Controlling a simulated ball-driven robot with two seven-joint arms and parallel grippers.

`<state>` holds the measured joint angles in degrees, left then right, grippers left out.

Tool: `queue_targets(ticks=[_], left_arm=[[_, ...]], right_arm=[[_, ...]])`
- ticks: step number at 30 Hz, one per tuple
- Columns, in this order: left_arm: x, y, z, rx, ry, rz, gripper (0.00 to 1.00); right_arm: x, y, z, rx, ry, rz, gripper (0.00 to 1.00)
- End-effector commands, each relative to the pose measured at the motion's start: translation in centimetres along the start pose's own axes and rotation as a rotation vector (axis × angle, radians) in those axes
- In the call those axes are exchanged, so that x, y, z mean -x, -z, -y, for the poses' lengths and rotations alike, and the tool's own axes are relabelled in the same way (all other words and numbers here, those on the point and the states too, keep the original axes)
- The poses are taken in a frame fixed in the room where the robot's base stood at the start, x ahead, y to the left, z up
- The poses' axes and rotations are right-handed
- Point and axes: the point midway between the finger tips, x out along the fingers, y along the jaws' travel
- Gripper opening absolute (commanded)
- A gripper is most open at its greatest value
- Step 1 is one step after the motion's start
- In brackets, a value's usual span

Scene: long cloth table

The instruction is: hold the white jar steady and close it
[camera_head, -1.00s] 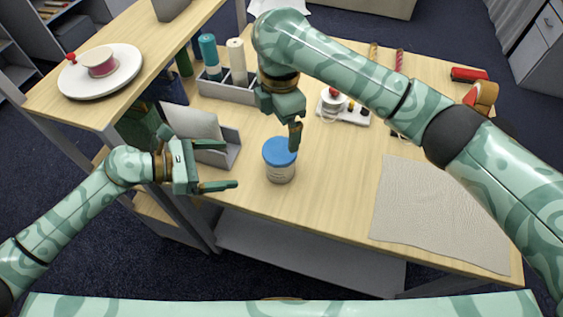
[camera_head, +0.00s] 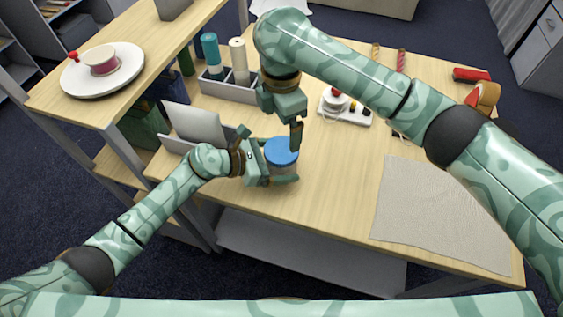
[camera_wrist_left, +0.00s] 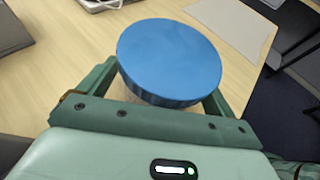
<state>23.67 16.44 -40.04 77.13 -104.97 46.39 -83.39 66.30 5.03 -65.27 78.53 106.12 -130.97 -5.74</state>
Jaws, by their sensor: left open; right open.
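The white jar (camera_head: 284,170) stands upright near the table's front edge, with a blue lid (camera_head: 281,150) on top. In the left wrist view the lid (camera_wrist_left: 170,58) fills the middle and hides most of the jar. I cannot tell how tightly the lid sits. My left gripper (camera_head: 277,166) is open and low at the jar, its fingers on either side of the body; contact is not clear. My right gripper (camera_head: 297,132) is open, pointing down at the lid's far right edge; one finger hides the other.
A grey organizer (camera_head: 230,90) holding rolls stands behind the jar, and a grey holder (camera_head: 180,145) with a sheet is to the left. A white tray (camera_head: 345,108) with small items is at the back right. A grey cloth (camera_head: 440,215) lies flat at the right.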

Motion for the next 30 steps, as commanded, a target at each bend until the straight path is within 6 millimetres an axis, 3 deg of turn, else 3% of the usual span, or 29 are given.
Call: queue_targets(ticks=[8, 18, 30], left_arm=[[-0.09, 0.0, 0.0, 0.0, 0.0, 0.0, 0.91], [-0.07, 0.02, 0.0, 0.0, 0.0, 0.0, 0.01], [-0.06, 0.03, 0.01, 0.001, 0.0, 0.0, 0.01]], right_arm=[[0.0, 0.01, 0.0, 0.0, 0.0, 0.0, 0.94], [0.02, 0.0, -0.01, 0.013, 0.0, 0.0, 0.94], [0.02, -0.02, -0.08, 0.393, 0.0, 0.001, 0.94]])
